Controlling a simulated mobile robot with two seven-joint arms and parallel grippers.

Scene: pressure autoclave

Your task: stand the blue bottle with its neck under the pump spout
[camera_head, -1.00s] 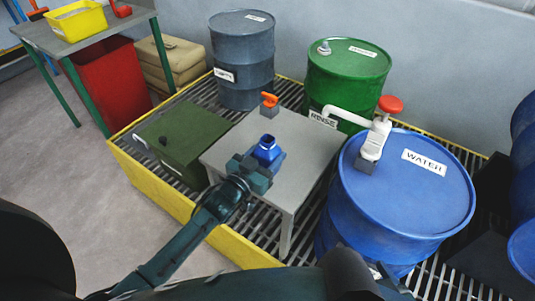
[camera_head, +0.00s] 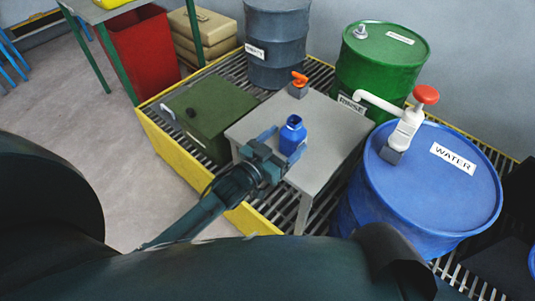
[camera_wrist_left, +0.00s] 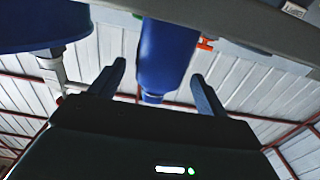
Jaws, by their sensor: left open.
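The blue bottle (camera_head: 292,138) stands upright on the grey table (camera_head: 325,114), near its front left part. The white pump (camera_head: 405,130) with a red knob is on top of the blue WATER drum (camera_head: 440,190). Its spout (camera_head: 376,101) reaches left over the table's right side; the bottle's neck is apart from it, to the front left. My left gripper (camera_head: 284,143) is open at the bottle, with a finger toward each side. In the left wrist view the bottle (camera_wrist_left: 167,55) shows beyond and between the spread fingers (camera_wrist_left: 158,85). My right gripper is not in view.
An orange-handled item (camera_head: 298,84) is at the table's back left corner. A green RINSE drum (camera_head: 380,68) and a grey drum (camera_head: 276,45) stand behind. A dark green box (camera_head: 206,112) is left of the table. The yellow-edged grating (camera_head: 190,165) lies beneath.

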